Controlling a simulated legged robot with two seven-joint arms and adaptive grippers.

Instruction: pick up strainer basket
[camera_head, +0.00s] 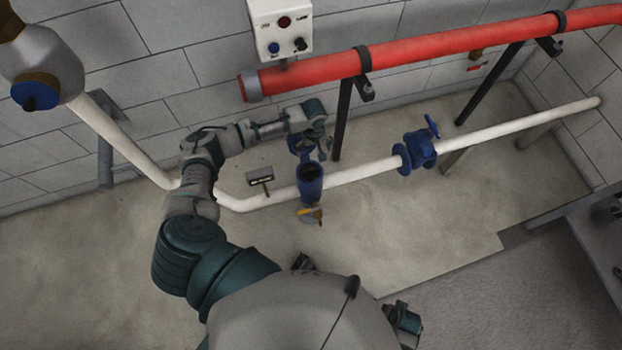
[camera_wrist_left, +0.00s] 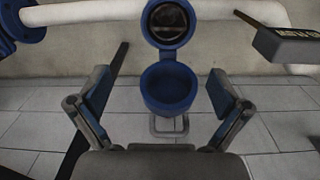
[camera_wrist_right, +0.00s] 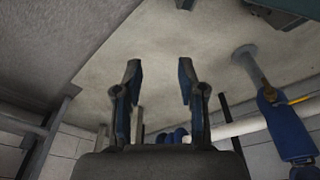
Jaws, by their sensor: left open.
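The blue strainer housing (camera_head: 311,184) stands on the white pipe with its round mouth open at the top. In the left wrist view the mouth (camera_wrist_left: 167,21) is dark inside, and I cannot make out the strainer basket clearly there. A blue round cap (camera_wrist_left: 168,87) is tipped back beside the mouth, with a grey loop below it. My left gripper (camera_head: 318,138) is just behind the housing. Its fingers (camera_wrist_left: 160,95) are open, one on each side of the cap and apart from it. My right gripper (camera_wrist_right: 158,75) is open and empty, away from the housing (camera_wrist_right: 287,130).
The white pipe (camera_head: 362,171) runs low along the wall, with a blue valve (camera_head: 420,150) to the right. A red pipe (camera_head: 420,50) crosses above on black posts. A small sign (camera_head: 260,176) stands left of the housing. The floor in front is clear.

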